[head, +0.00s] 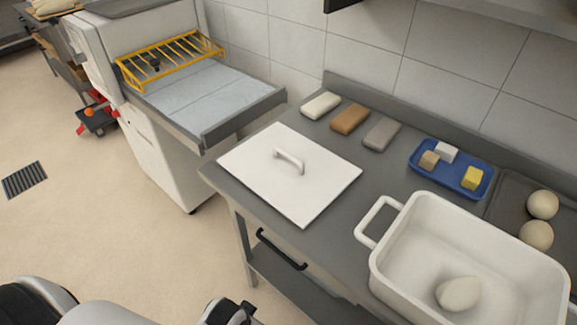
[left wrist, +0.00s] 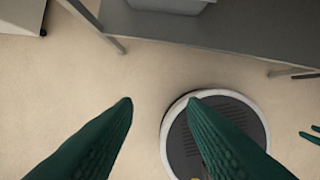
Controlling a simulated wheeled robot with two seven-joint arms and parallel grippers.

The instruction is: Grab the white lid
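The white lid (head: 315,185) lies flat on the left end of the grey counter. It is a square plate with a white arched handle (head: 289,160) standing up at its middle. My left gripper (left wrist: 160,103) shows as two green fingers spread apart with nothing between them, over the floor in the left wrist view. The lid is not in that view. In the head view only pale arm parts show at the bottom edge, below and left of the counter, apart from the lid. Small green tips at the right edge of the left wrist view may be my right gripper (left wrist: 311,134).
A white pan (head: 388,258) holding a dough ball stands right of the lid. Behind are several small blocks (head: 349,118) and a blue tray (head: 427,174) with cubes. A machine with a yellow rack (head: 170,60) stands left. A black handle (head: 281,250) sits under the counter edge.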

